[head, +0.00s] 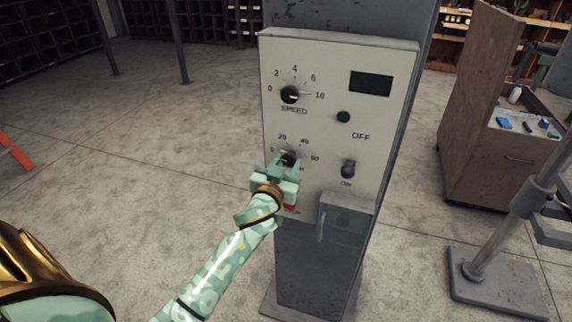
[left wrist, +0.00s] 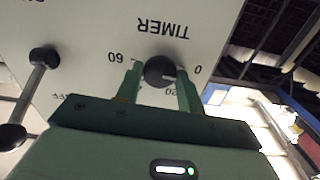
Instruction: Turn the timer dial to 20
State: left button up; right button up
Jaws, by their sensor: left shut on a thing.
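The timer dial (head: 289,157) is a dark round knob low on the left of the pale control panel (head: 325,115). In the left wrist view the dial (left wrist: 160,71) shows upside down under the word TIMER, with 0 and 60 at its sides and 20 partly covered. A small pale mark on the knob seems to point toward the 0 side; its exact setting is hard to read. My left gripper (head: 282,169) is shut on the dial, with one green finger on each side; its fingers (left wrist: 160,88) also show in the wrist view. My right gripper is not in view.
A toggle switch (head: 348,168) stands to the right. A red part (head: 290,207) is mostly hidden below my gripper. A wooden cabinet (head: 485,120) stands at the right.

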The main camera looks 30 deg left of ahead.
pick_arm(q)
jog(key=m+p, duration=0.1)
jog(key=m, duration=0.3)
jog(key=shift+m, duration=0.4)
jog(key=m+p, duration=0.1)
jog(key=m, duration=0.4)
jog(key=shift+m, duration=0.7)
jog(key=o, duration=1)
jog(key=b+v, duration=0.1)
jog(key=v, duration=1.5)
jog(key=shift+s+d, duration=0.15)
